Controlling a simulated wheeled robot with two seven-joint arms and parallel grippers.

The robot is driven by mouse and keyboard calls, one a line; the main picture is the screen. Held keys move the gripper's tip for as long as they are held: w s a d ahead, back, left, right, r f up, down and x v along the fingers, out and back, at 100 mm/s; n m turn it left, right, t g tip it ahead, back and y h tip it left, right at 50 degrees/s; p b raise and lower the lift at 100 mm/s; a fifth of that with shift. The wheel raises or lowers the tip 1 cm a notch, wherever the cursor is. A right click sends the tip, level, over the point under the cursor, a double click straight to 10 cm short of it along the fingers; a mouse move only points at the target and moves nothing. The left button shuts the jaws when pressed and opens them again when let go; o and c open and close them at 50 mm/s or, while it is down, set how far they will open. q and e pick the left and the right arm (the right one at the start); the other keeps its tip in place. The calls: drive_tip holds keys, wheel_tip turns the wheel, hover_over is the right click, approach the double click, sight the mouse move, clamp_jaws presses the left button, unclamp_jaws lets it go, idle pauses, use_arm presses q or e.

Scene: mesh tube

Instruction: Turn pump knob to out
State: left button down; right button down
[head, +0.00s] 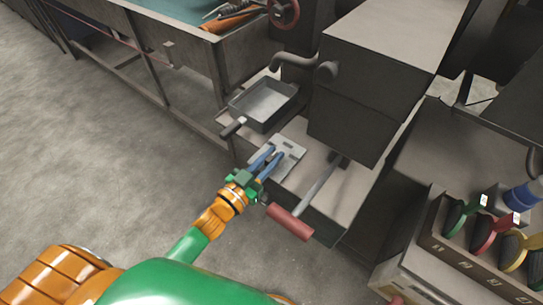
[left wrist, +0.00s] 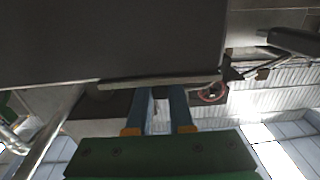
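My left gripper (head: 272,158) reaches in from the lower left in the head view, low over a flat grey metal plate (head: 290,146) with slots. Its two blue fingers are apart, with a gap between them; I see nothing clearly held. In the left wrist view the fingers (left wrist: 161,95) point up towards a long grey edge under a large dark surface. Whether they touch it I cannot tell. I cannot make out a part that is clearly the pump knob; the fingers hide some of the plate. My right gripper is in neither view.
A lever with a red grip (head: 290,221) sticks out right of my left gripper. A square grey pan (head: 264,103) lies behind it. A tall grey machine body (head: 365,80) stands to the right. A rack of coloured handles (head: 490,235) is at the lower right.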

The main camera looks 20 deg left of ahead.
use_arm(q)
drive_tip(key=shift+h, duration=0.3)
drive_tip(key=shift+m+g+h, duration=0.3)
drive_tip(key=shift+m+h, duration=0.1)
drive_tip(key=shift+m, duration=0.1)
drive_tip(key=shift+a+m+g+h, duration=0.1)
drive_tip(key=shift+m+g+h, duration=0.4)
drive_tip(key=shift+m+h, duration=0.25)
drive_tip(key=shift+f+m+g+h+b, duration=0.2)
drive_tip(key=shift+m+g+h+b, duration=0.55)
drive_tip(key=shift+h, duration=0.5)
drive_tip(key=m+g+h+b, duration=0.4)
drive_tip(key=g, duration=0.1)
drive_tip(key=shift+f, duration=0.1)
drive_tip(key=m+g+h+b, duration=0.1)
drive_tip(key=g+b, duration=0.1)
drive_tip(key=shift+b, duration=0.3)
drive_tip(key=shift+r+m+g+b, duration=0.3)
drive_tip(key=shift+m+g+b, duration=0.15)
drive_tip(key=shift+m+g, duration=0.15)
